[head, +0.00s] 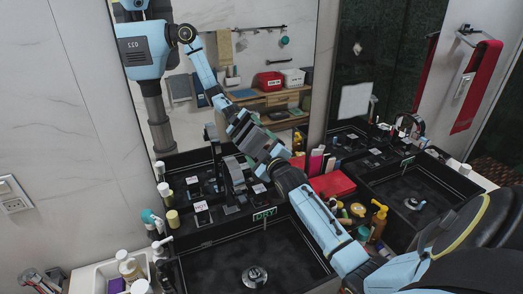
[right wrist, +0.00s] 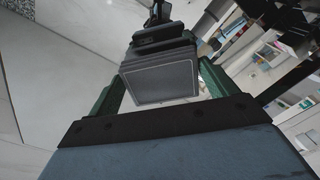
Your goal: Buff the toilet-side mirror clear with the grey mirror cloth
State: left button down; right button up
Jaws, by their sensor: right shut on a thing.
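The left mirror (head: 205,122) shows a sharp reflection of the room and of me; I see no clear smear on it. A second, darker mirror (head: 385,40) stands to its right. Neither view shows the toilet, so I cannot tell which is toilet-side. My right arm reaches up over the left basin, and its gripper (head: 249,134) is at the lower part of the left mirror, where it merges with its reflection. In the right wrist view the gripper (right wrist: 162,85) is shut on the grey mirror cloth (right wrist: 160,82), a flat dark square. Contact with the glass is unclear. My left gripper is out of view.
Two black basins, left (head: 215,262) and right (head: 425,180), sit below. Taps, bottles, an orange-brown pump bottle (head: 378,220) and a red box (head: 332,185) crowd the counter between them. A white tray (head: 90,275) of bottles stands left. A red towel (head: 478,85) hangs right.

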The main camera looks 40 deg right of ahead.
jog(key=shift+w+d+b, duration=0.2)
jog(key=shift+w+b, duration=0.15)
jog(key=shift+w, duration=0.2)
